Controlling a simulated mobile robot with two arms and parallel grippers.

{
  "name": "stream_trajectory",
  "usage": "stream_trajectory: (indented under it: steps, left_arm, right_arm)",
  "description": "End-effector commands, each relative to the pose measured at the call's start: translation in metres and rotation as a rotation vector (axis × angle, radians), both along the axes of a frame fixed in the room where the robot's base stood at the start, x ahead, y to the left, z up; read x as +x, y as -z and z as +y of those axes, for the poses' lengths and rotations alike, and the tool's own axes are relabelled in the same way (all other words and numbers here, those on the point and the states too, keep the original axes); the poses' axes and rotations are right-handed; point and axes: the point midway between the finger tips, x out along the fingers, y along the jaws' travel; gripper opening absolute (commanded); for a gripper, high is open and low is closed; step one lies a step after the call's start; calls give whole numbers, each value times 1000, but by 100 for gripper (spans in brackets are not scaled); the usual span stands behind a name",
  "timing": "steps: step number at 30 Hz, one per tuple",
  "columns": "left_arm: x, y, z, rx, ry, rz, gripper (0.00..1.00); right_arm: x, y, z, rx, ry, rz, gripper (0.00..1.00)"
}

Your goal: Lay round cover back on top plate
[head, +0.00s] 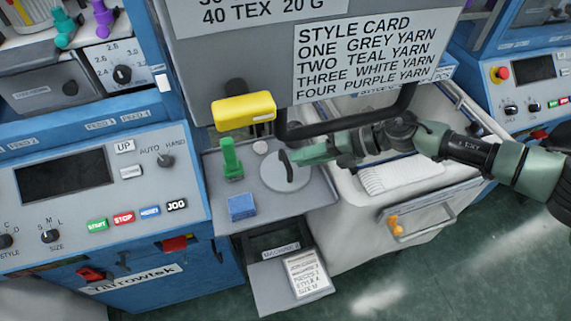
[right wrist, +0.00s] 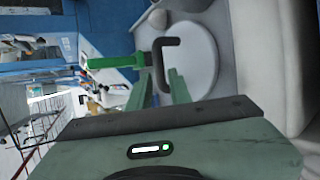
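The round cover (head: 277,180) is a pale grey disc. It looks flat over the grey top plate (head: 307,200); whether it touches the plate is hard to tell. In the right wrist view the cover (right wrist: 203,60) shows a black C-shaped handle (right wrist: 158,68). My right gripper (head: 297,157) reaches in from the right, low over the cover. In the right wrist view its two green fingers (right wrist: 160,75) stand apart, one to each side of the handle. I see no clear contact with it. My left gripper is not in view.
A green upright peg (head: 232,160) and a blue block (head: 241,207) stand left of the cover. A small pale disc (head: 260,147) lies behind it. A yellow block (head: 243,110) and a black bar (head: 345,128) are above. A white bin (head: 370,220) is at right.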

Motion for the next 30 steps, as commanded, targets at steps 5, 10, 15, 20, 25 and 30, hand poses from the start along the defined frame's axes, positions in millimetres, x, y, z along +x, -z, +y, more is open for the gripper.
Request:
stream_trajectory:
  steps: [5, 10, 15, 20, 25, 30]
  left_arm:
    - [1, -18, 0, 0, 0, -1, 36]
    - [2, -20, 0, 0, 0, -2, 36]
    - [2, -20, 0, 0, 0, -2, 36]
    - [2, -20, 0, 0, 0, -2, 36]
    - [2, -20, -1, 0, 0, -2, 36]
    - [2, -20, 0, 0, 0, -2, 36]
  right_arm:
    - [2, 8, 25, 2, -2, 2, 20]
    - [4, 21, 41, 1, 0, 0, 20]
    - [5, 24, 43, 1, 3, -1, 20]
    - [5, 24, 43, 0, 2, 0, 3]
    - [5, 24, 43, 0, 2, 0, 0]
    - [5, 24, 43, 0, 2, 0, 0]
